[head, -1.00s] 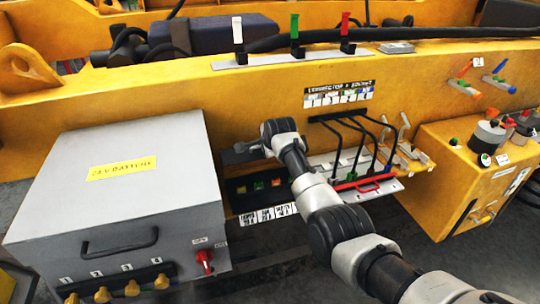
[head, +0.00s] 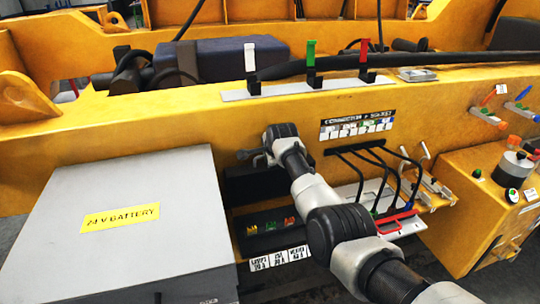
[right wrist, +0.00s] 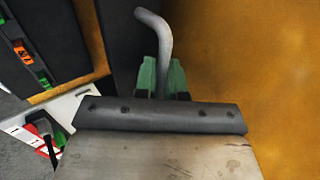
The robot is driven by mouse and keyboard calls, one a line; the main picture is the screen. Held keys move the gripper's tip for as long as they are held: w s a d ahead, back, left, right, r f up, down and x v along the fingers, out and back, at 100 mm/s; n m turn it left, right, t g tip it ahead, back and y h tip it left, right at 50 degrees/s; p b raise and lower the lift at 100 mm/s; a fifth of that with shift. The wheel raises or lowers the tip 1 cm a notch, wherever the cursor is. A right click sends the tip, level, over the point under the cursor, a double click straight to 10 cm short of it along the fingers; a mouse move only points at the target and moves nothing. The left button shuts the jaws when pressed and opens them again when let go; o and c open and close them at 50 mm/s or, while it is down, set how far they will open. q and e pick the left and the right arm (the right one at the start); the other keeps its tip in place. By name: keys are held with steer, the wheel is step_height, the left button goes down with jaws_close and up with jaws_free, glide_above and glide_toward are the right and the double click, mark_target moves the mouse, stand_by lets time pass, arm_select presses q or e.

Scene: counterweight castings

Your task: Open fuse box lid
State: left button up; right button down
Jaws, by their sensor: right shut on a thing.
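The fuse box (head: 270,228) is black with green, orange and red fuses showing, below the beam beside the grey battery box. Its fuses also show at the left of the right wrist view (right wrist: 22,50). A dark panel (head: 252,186), which looks like the raised lid, stands behind the fuses. My right gripper (head: 252,155) is above this panel. In the right wrist view its green-padded fingers (right wrist: 162,80) are shut on a bent grey rod (right wrist: 160,35), which looks like a handle. The rod's join to the lid is hidden. My left gripper is not in view.
The grey battery box (head: 115,235) stands close at left. Black cables (head: 375,170) and a red-handled part (head: 398,220) lie right of my right arm.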

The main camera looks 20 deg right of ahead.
steer(key=shift+w, duration=0.1)
stand_by(0.3)
steer(key=c, duration=1.2)
jaws_free()
steer(key=shift+f, duration=0.1)
steer(key=shift+c, duration=0.2)
steer(key=shift+s+r, duration=0.4)
steer(key=shift+r, duration=0.2)
steer(key=v, duration=0.9)
steer(key=shift+s+r+b, duration=0.15)
steer(key=shift+r+b, duration=0.05)
steer(key=shift+b, duration=0.25)
steer(key=shift+d+f, duration=0.1)
